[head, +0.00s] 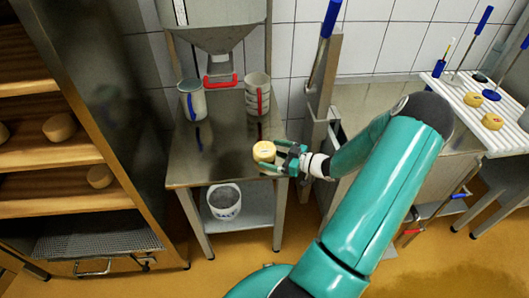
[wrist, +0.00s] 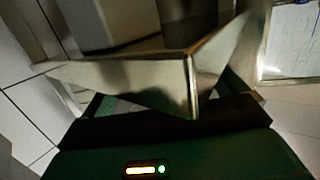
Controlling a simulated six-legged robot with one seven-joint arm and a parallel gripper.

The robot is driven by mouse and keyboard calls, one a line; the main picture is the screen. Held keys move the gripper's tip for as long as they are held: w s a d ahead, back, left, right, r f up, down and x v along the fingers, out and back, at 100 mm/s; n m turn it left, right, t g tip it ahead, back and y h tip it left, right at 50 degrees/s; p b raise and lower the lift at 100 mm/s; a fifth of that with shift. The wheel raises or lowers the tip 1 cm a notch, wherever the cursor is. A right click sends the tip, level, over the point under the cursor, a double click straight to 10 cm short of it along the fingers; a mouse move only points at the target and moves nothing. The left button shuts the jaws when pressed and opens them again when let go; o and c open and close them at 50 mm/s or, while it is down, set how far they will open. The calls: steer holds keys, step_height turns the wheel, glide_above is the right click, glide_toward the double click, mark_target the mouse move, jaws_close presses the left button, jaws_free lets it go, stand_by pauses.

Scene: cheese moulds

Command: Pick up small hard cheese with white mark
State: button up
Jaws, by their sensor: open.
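A small round yellow cheese (head: 263,151) sits at the front right of the steel table in the head view. A pale spot shows on its top, too small to read clearly. My gripper (head: 271,155) reaches in from the right at table height with its jaws open. One finger shows on the far side of the cheese and the other on its near side, so the cheese appears between or just before the fingertips. I cannot tell whether they touch it. The wrist view shows my dark green gripper housing and blurred metal; the cheese is not visible there.
Two jugs, one with a blue handle (head: 191,101) and one with a red handle (head: 257,95), stand behind on the steel table (head: 213,160). A white bucket (head: 224,201) is below. More cheeses lie on the left wooden shelves (head: 50,150) and right white rack (head: 466,118).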

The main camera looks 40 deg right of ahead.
steer(key=shift+x, duration=1.2)
steer(key=c, duration=1)
steer(key=shift+c, duration=0.2)
steer(key=shift+r, duration=0.25)
